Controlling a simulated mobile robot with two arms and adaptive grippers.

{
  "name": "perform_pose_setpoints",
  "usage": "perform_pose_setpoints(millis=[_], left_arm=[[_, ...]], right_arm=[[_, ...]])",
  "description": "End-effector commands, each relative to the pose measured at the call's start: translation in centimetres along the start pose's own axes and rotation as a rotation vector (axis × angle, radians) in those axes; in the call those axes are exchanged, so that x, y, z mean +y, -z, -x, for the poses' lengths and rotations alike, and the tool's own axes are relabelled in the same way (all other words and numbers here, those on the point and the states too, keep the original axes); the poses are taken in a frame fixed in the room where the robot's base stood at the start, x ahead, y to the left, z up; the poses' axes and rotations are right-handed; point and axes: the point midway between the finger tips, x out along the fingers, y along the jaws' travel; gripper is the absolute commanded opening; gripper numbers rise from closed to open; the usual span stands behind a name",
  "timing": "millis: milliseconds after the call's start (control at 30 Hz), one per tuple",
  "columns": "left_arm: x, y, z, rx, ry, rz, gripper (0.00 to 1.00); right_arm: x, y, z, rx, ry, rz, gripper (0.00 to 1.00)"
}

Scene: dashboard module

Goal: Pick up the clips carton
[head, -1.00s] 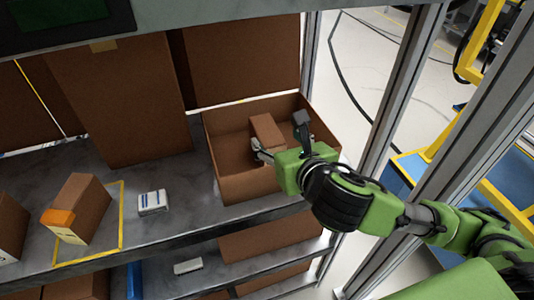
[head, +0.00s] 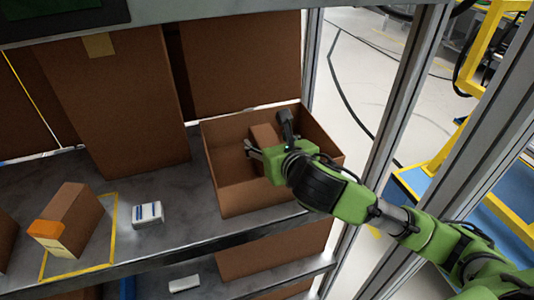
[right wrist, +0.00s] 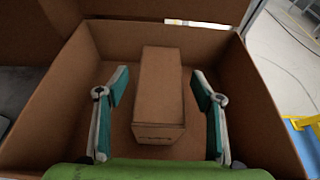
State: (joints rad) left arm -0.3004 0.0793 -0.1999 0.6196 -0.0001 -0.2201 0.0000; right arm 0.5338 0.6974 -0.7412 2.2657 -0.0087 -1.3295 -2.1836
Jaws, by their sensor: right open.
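A small brown carton (right wrist: 158,95) lies in a larger open brown box (head: 226,197). It also shows in the head view (head: 263,134), partly hidden by my gripper. Dark print marks its near end, too small to read, so I cannot confirm it is the clips carton. My right gripper (head: 268,136) is over the box. In the right wrist view its teal-padded fingers (right wrist: 160,84) are open, one on each side of the carton, with gaps to both sides. My left gripper is not in view.
The box walls stand close around the carton and my fingers. A metal post (head: 388,110) stands to the right.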

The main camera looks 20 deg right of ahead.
Motion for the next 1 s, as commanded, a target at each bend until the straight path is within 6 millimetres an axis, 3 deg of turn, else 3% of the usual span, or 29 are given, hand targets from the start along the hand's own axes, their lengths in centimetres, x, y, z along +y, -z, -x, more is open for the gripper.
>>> perform_pose_setpoints(millis=[133, 367, 667, 767, 1000], left_arm=[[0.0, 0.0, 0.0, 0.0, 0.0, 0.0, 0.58], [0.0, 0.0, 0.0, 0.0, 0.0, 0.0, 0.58], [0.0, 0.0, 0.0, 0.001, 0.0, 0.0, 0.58], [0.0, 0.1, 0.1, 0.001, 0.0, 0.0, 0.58], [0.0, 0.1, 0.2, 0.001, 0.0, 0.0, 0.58]], right_arm=[[0.0, 0.0, 0.0, 0.0, 0.0, 0.0, 0.61], [0.0, 0.0, 0.0, 0.0, 0.0, 0.0, 0.01], [0.0, -0.4, 0.1, -0.006, 0.0, -0.001, 0.0], [0.0, -1.4, 0.5, -0.009, -0.001, -0.001, 0.0], [0.0, -5.8, 2.3, -0.013, -0.001, -0.001, 0.0]])
